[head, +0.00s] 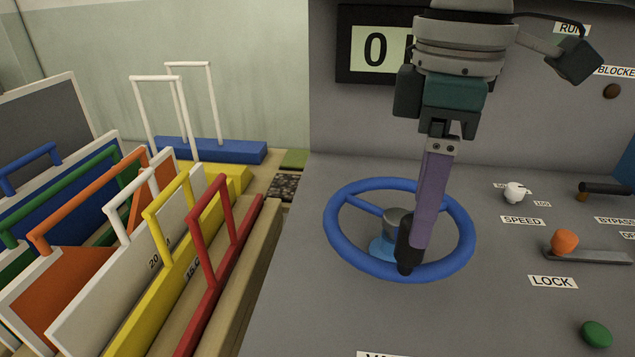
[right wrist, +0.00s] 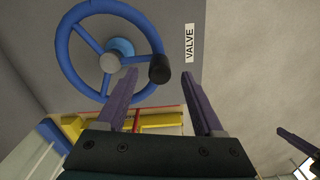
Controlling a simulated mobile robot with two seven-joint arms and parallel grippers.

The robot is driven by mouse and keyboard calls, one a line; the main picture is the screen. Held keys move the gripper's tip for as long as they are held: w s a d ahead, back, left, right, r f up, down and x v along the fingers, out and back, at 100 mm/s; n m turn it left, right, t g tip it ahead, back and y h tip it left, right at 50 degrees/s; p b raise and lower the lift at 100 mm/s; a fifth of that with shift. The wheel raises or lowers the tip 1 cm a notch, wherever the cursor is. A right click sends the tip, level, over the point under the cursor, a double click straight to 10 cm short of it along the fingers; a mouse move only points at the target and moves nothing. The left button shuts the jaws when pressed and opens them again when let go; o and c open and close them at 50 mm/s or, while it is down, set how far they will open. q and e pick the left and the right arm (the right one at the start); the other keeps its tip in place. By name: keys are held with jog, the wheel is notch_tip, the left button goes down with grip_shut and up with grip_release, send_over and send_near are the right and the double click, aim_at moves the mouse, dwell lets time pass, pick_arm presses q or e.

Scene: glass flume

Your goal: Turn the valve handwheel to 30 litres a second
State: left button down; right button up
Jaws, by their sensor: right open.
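The valve handwheel (head: 335,240) is a blue spoked ring with a grey hub, on the grey console. It also shows in the right wrist view (right wrist: 62,45). A black knob (head: 407,248) stands on its near rim and shows in the right wrist view (right wrist: 159,68). My right gripper (head: 423,232) is open, its purple fingers pointing down at the knob. In the right wrist view the knob appears between the two fingertips; contact cannot be told. The display (head: 375,49) reads 0, its right part hidden by my arm. My left gripper is absent from the head view; a purple finger (right wrist: 298,143) shows at the right wrist view's edge.
Right of the wheel are a white speed knob (head: 516,193), an orange-knobbed lock lever (head: 565,241), a black bypass handle (head: 605,188) and a green button (head: 597,334). Coloured handled panels (head: 165,265) stand in a rack at left. Bare console lies in front of the wheel.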

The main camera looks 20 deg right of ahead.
notch_tip(320, 180, down, 5)
jog(key=shift+f, duration=0.15)
grip_shut()
dwell(0.6)
dwell(0.9)
